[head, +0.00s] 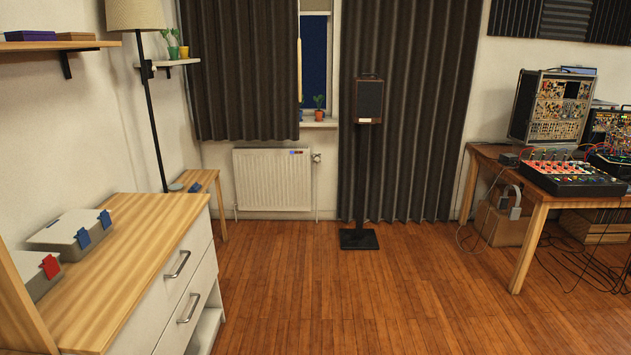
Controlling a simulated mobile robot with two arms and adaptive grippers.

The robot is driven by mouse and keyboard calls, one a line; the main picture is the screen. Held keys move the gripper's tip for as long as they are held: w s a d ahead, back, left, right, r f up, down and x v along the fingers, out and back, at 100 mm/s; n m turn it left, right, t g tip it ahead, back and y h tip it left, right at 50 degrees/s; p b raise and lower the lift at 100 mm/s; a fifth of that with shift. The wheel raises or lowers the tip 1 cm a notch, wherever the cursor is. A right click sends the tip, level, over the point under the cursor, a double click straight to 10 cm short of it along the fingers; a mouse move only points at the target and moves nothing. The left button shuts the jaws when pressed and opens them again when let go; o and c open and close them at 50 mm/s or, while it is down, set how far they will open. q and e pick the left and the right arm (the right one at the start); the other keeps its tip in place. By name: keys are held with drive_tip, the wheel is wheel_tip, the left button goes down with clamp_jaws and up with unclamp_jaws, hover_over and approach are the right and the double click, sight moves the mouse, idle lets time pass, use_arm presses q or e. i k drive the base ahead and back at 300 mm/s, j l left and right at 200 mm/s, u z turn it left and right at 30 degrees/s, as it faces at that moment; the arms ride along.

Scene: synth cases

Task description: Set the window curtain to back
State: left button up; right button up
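Two dark grey curtain panels hang at the window on the far wall. The left curtain (238,70) ends above the radiator. The right curtain (430,110) reaches nearly to the floor. A narrow gap between them shows the dark blue window pane (314,65) and the sill (320,123) with small potted plants. The curtain rail is out of the frame above. Neither of my grippers shows in the head view.
A speaker (368,99) on a black stand (359,239) stands before the right curtain. A radiator (272,180) is below the left curtain. A wooden-topped cabinet (140,235) is at left, a table (540,196) with synth gear at right. The middle floor (330,295) is clear.

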sight(296, 29)
drive_tip(key=i, duration=1.9)
drive_tip(key=i+u, duration=0.1)
drive_tip(key=i, duration=0.55)
drive_tip(key=i+u, duration=0.1)
drive_tip(key=i, duration=0.5)
drive_tip(key=i+l+u, duration=0.1)
drive_tip(key=i, duration=0.55)
